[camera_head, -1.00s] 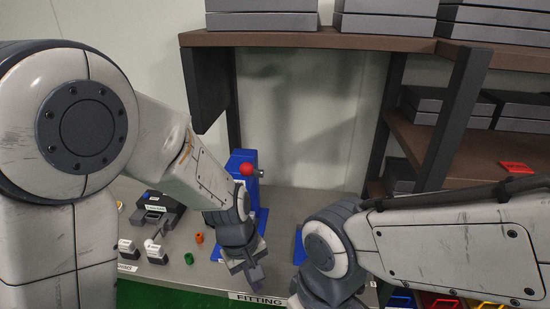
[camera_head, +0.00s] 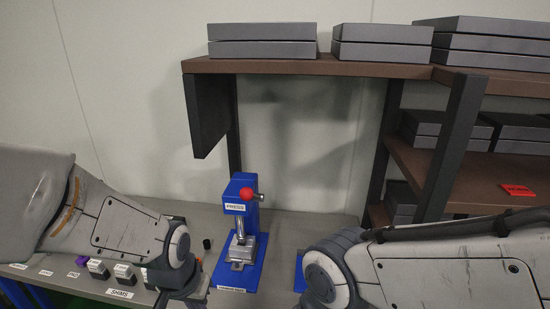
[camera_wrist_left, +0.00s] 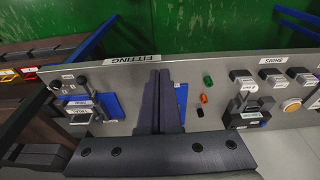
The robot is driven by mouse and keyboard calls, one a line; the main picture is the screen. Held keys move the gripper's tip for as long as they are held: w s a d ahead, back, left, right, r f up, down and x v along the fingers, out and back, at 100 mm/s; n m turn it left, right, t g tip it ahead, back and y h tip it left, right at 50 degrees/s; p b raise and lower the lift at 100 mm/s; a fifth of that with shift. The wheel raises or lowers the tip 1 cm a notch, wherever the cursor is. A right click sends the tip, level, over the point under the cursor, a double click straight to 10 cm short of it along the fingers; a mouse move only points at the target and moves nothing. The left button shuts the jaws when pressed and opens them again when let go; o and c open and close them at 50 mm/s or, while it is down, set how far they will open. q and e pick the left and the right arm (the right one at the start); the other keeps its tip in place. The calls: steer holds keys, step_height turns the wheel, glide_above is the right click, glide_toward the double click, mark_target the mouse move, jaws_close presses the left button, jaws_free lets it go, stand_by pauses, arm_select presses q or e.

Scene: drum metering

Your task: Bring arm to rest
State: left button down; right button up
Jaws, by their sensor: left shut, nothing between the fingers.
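My left gripper (camera_wrist_left: 159,78) is shut and empty in the left wrist view, its two dark fingers side by side over the bench (camera_wrist_left: 215,122). In the head view its arm comes in low from the left, and the wrist is at the bottom edge, left of the blue press (camera_head: 247,270). The fingers are mostly cut off there. My right arm crosses the lower right of the head view. Its gripper is below the frame.
The press has a red knob (camera_head: 246,194). Small labelled boxes (camera_head: 123,271) stand on the bench at left. A green cylinder (camera_wrist_left: 208,79) and an orange one (camera_wrist_left: 204,98) lie right of my fingers. A brown shelf (camera_head: 300,67) with grey boxes is above.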

arm_select(q)
steer(key=s+d+r+m+g, duration=0.1)
steer(key=s+d+r+m, duration=0.1)
steer(key=s+d, duration=0.3)
steer(key=s+d+r+m+g, duration=0.1)
steer(key=s+d+r+m, duration=0.1)
steer(key=s+d, duration=0.3)
steer(key=shift+s+r+m+h, duration=0.35)
steer(key=shift+s+m, duration=0.55)
steer(key=shift+s, duration=0.15)
